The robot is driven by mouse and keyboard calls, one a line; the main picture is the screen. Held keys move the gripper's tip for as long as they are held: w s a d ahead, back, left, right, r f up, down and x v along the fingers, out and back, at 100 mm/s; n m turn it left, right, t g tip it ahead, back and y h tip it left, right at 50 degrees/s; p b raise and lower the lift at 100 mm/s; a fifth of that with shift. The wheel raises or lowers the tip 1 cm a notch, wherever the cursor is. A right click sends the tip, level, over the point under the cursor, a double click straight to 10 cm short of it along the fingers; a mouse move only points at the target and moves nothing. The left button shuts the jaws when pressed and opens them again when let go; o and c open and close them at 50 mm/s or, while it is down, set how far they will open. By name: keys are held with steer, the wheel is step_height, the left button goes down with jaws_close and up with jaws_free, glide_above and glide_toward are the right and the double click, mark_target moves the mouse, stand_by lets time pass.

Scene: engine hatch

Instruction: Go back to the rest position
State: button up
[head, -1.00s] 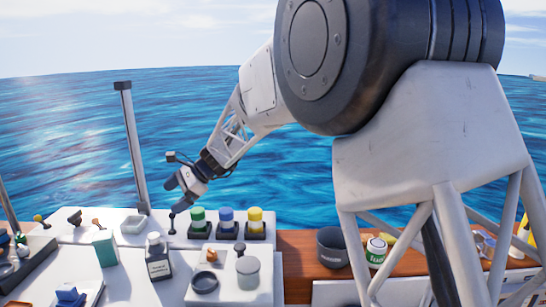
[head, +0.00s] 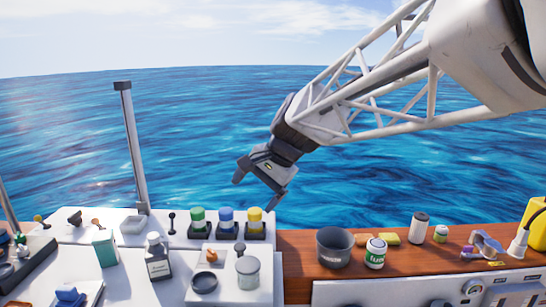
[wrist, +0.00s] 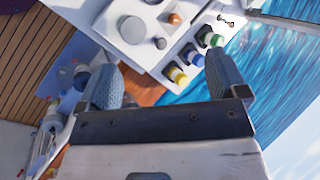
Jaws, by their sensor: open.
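My gripper (head: 259,186) is open and empty in the head view. It hangs in the air above and behind the white bench, with sea behind it. In the wrist view both fingers of my gripper (wrist: 170,85) are spread wide with nothing between them. The three capped bottles, green (head: 198,218), blue (head: 227,218) and yellow (head: 254,217), stand in dark holders below my gripper, apart from it. They also show in the wrist view beyond the fingers.
A dark bucket (head: 334,247) and a white-green can (head: 376,252) stand on the wooden shelf (head: 300,272) at right. A grey post (head: 133,150) rises at left. The air around my gripper is clear.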

steer(key=s+d+f+n+t+h, duration=0.2)
steer(key=s+d+n+t+h, duration=0.35)
steer(key=s+d, duration=1.8)
step_height(320, 180, down, 9)
steer(key=s+a+g, duration=0.1)
steer(key=g, duration=0.3)
steer(key=shift+a+f+h, duration=0.15)
steer(key=shift+f+h, duration=0.05)
steer(key=shift+h, duration=0.25)
stand_by(0.3)
